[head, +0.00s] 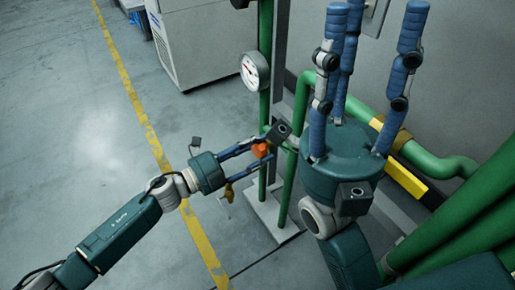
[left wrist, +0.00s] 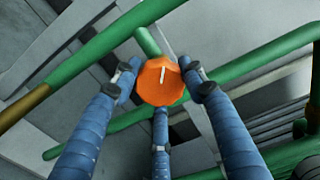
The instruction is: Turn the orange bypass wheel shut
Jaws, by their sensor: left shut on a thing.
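The orange bypass wheel (head: 260,150) sits on the green pipework left of centre in the head view. In the left wrist view the wheel (left wrist: 160,84) is in the middle, with a short white mark on its face that stands nearly upright in the picture. My left gripper (head: 266,146) reaches it from the left and is shut on it. Its blue fingers (left wrist: 160,80) press on the rim from both sides, with a third finger below. My right gripper (head: 375,40) is raised at the right, fingers apart and empty. The wheel's back side is hidden.
A round pressure gauge (head: 255,70) is on the upright green pipe above the wheel. Thick green pipes (head: 440,165) with a yellow beam (head: 400,178) run along the wall at right. A white cabinet (head: 205,40) stands behind. The floor at left is clear, with a yellow line (head: 150,135).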

